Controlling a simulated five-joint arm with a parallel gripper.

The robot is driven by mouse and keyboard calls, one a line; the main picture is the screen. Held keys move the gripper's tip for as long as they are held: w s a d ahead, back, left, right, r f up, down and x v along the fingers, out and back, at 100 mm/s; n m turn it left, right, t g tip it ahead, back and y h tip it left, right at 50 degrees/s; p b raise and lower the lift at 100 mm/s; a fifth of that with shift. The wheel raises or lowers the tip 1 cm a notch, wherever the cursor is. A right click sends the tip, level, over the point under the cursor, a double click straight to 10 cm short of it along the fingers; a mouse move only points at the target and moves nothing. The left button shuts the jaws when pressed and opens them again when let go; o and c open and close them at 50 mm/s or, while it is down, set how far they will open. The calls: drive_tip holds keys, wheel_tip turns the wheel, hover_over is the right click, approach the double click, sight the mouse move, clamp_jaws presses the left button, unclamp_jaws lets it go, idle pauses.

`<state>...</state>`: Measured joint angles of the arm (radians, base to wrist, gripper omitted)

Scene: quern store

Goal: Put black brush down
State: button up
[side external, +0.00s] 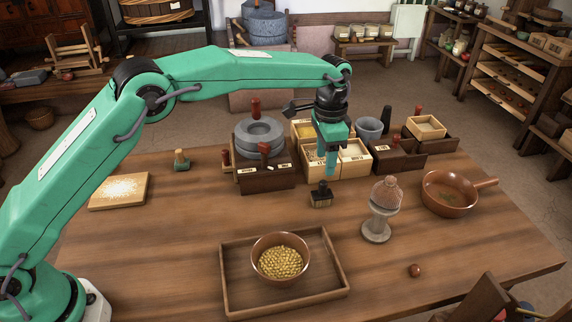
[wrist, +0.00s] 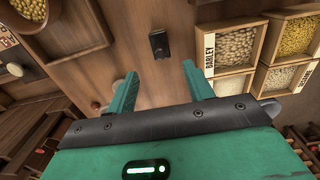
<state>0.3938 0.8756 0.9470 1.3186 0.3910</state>
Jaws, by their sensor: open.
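The black brush (side external: 320,194) stands upright on the wooden table, in front of the grain boxes. A small dark block that looks like the brush (wrist: 158,44) shows in the wrist view, on bare wood beyond the fingertips. My gripper (side external: 331,172) hangs pointing down just above and slightly right of the brush in the side view. In the wrist view its two green fingers (wrist: 162,76) are spread apart with nothing between them. The brush is apart from the fingers in the wrist view.
Grain boxes (side external: 355,170) stand close behind, one labelled barley (wrist: 233,47). A tray (side external: 229,278) holding a bowl of grain (side external: 281,262) is at the front. A stone stand with a domed top (side external: 381,208) and a brown pan (side external: 449,194) are right. Bare wood surrounds the brush.

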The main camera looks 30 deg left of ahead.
drive_tip(key=shift+s+a+r, duration=0.1)
drive_tip(key=shift+a+r, duration=0.2)
drive_tip(key=shift+r, duration=0.2)
drive_tip(key=s+a+r+n+t, duration=0.3)
drive_tip(key=s+a+r+n, duration=0.1)
drive_tip(key=s+a+r, duration=1)
drive_tip(key=s+a+f+n+t, duration=0.1)
drive_tip(key=s+a, duration=0.3)
drive_tip(key=s, duration=0.6)
drive_tip(key=s+a+f+n+t, duration=0.1)
drive_tip(key=s+a+n, duration=0.3)
drive_tip(key=s, duration=0.6)
drive_tip(key=shift+s+a+f+t, duration=0.15)
drive_tip(key=shift+a+f+t, duration=0.15)
drive_tip(key=shift+a+f, duration=0.2)
